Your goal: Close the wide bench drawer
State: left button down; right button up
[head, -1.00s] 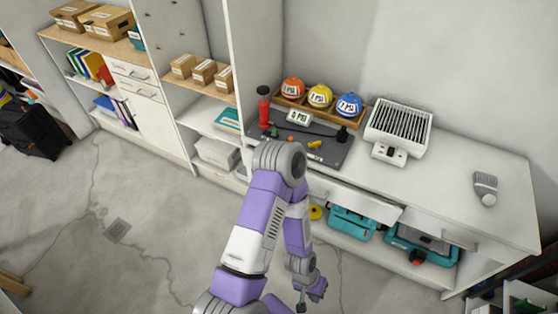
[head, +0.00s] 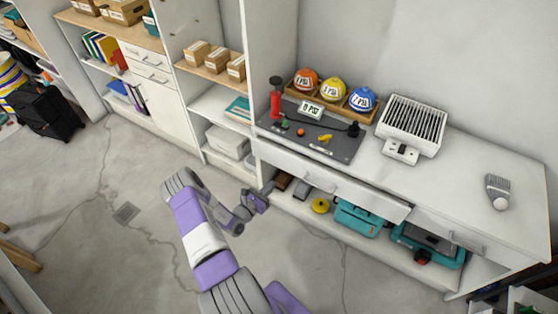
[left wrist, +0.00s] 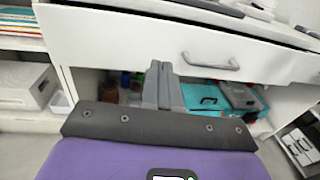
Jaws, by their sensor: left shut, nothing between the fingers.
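The wide bench drawer (head: 335,182) is a long white front under the bench top. It stands out from the bench, partly open, clearest at its right end. In the left wrist view the drawer front (left wrist: 130,42) fills the upper part, with a grey bar handle (left wrist: 211,63) right of the fingers. My left gripper (head: 268,188) is shut and empty, near the drawer's left end and low beside its front. Its fingers (left wrist: 159,68) overlap the drawer's lower edge in the wrist view; I cannot tell whether they touch it. My right gripper is not in view.
Teal cases (head: 358,220) and a yellow roll (head: 320,205) sit on the shelf below. The floor in front is clear.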

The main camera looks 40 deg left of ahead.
aim_at(283, 155)
pick_arm(q)
jog(key=w+a+y+b, duration=0.1)
jog(key=w+a, duration=0.1)
jog(key=w, duration=0.2)
jog(key=w+a+n+b, duration=0.1)
jog(key=w+a, duration=0.1)
jog(key=w, duration=0.2)
jog(key=w+a+y+b, duration=0.1)
jog(key=w+a, duration=0.1)
jog(key=w, duration=0.2)
jog(key=shift+w+a+r+y+b, duration=0.1)
jog(key=shift+a+r+y+b, duration=0.1)
jog(key=shift+a+y+b, duration=0.15)
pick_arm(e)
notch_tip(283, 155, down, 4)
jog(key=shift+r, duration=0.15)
